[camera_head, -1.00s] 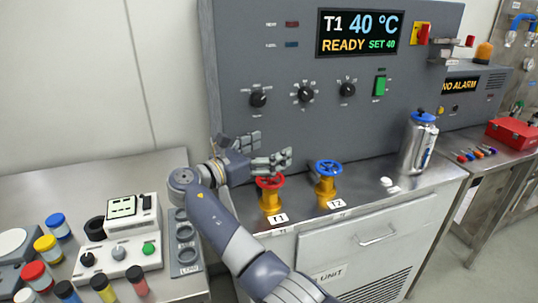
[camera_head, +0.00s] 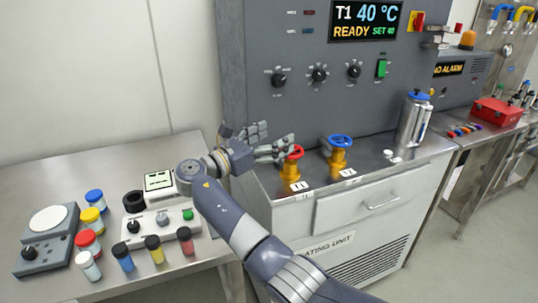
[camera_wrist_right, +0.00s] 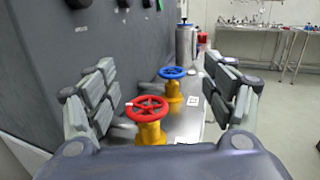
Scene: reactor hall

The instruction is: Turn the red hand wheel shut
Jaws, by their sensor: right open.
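The red hand wheel (camera_head: 292,152) sits on a yellow valve body (camera_head: 290,172) labelled T1 on the steel counter. In the right wrist view the red wheel (camera_wrist_right: 147,108) lies ahead, between the spread fingers and nearer the left one. My right gripper (camera_head: 270,142) is open at the wheel's left side, with a finger partly in front of the wheel in the head view. It also shows in the right wrist view (camera_wrist_right: 160,100), empty. Whether a finger touches the wheel, I cannot tell. My left gripper is not in view.
A blue hand wheel (camera_head: 340,141) on a yellow valve labelled T2 stands close to the right. A silver flask (camera_head: 414,120) stands further right. The grey control panel (camera_head: 250,90) rises behind. A side table (camera_head: 60,185) at left carries jars and a small device.

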